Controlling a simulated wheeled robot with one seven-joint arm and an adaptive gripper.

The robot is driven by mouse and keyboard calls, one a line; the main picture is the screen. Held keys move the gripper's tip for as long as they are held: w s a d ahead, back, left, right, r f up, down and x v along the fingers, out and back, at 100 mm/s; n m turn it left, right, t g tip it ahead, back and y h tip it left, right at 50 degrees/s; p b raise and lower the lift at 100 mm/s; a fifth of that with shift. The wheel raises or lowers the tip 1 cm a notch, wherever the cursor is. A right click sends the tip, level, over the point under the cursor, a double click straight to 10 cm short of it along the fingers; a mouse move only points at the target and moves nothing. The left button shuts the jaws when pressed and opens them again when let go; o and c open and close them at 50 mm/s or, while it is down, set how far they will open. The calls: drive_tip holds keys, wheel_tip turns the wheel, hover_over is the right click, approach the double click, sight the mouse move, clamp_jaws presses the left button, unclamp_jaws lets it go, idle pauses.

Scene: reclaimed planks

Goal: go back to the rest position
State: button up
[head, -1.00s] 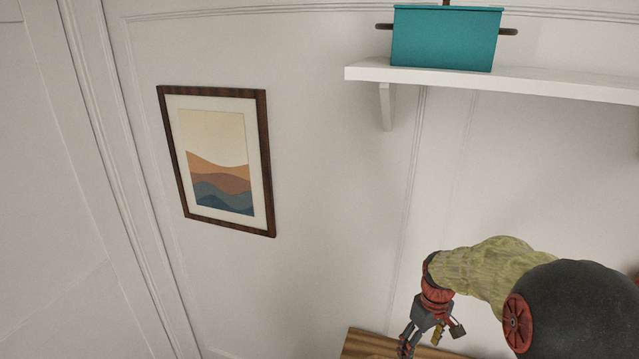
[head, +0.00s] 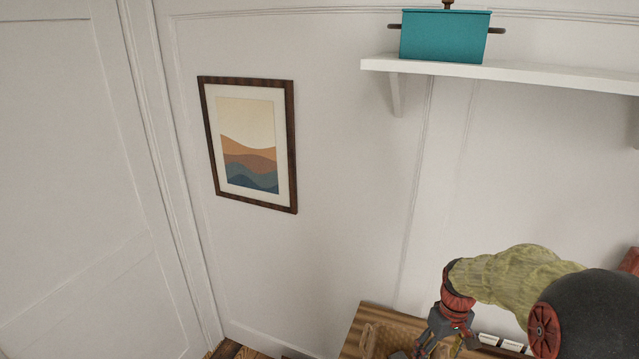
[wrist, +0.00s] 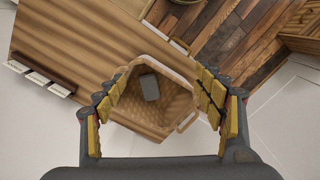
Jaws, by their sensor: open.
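My gripper (head: 436,345) is at the bottom of the head view, above the wooden table (head: 372,318). In the wrist view my gripper (wrist: 161,78) is open, with its yellow-padded fingers spread wide and nothing between them. Below it, a woven tray with a light wooden rim (wrist: 166,48) lies on the table (wrist: 70,45). A small dark grey block (wrist: 149,87) lies in the tray. In the head view, the tray (head: 385,335) is partly hidden by my gripper and cut off by the picture's edge.
A white shelf (head: 530,77) with a teal pot (head: 445,37) is on the wall above my arm. A framed picture (head: 249,145) hangs at the left. Several small white pieces (wrist: 38,78) sit in a dark row on the table. Plank floor (wrist: 235,45) shows beyond the table.

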drive_tip(key=s+a+r+m+t+b, duration=0.1)
drive_tip(key=s+a+r+t+b, duration=0.1)
drive_tip(key=s, duration=0.5)
drive_tip(key=s+a+r+m+t+b, duration=0.1)
drive_tip(key=s+a+r+t+b, duration=0.1)
drive_tip(key=s+a+b, duration=0.3)
drive_tip(key=s+a+r+m+t+b, duration=0.1)
drive_tip(key=s+a+r+t+b, duration=0.1)
drive_tip(key=s+a+r+b, duration=0.2)
drive_tip(key=s+b, duration=0.3)
drive_tip(key=s, duration=0.2)
drive_tip(key=shift+s, duration=0.4)
drive_tip(key=shift+w, duration=0.1)
